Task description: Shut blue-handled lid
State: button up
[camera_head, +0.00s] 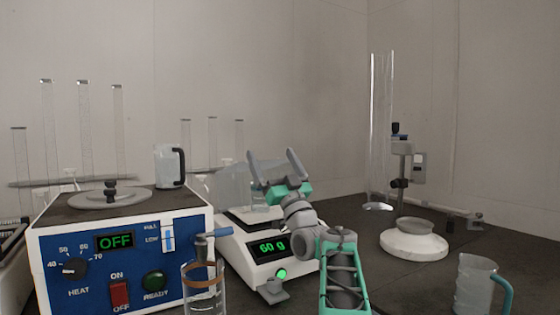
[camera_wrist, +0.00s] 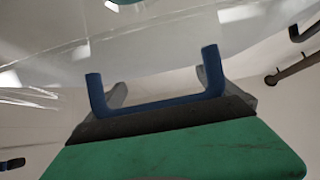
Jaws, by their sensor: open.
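The clear lid (camera_head: 234,188) stands raised and tilted above the white balance (camera_head: 240,255), whose display reads 60 g. Its blue handle is hidden or too small to tell in the head view.
A blue heater unit (camera_head: 120,262) with an OFF display stands left, a mug (camera_head: 168,166) on top. A glass cylinder (camera_head: 203,290) stands in front. A tall clear tube (camera_head: 380,130), a white-based stand (camera_head: 413,243) and a blue-handled jug (camera_head: 475,285) stand right.

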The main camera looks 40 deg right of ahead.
jog(key=s+a, duration=0.1)
jog(key=s, duration=1.1)
jog(key=shift+s+a+f, duration=0.25)
jog(key=shift+s+f, duration=0.05)
jog(key=shift+s, duration=0.05)
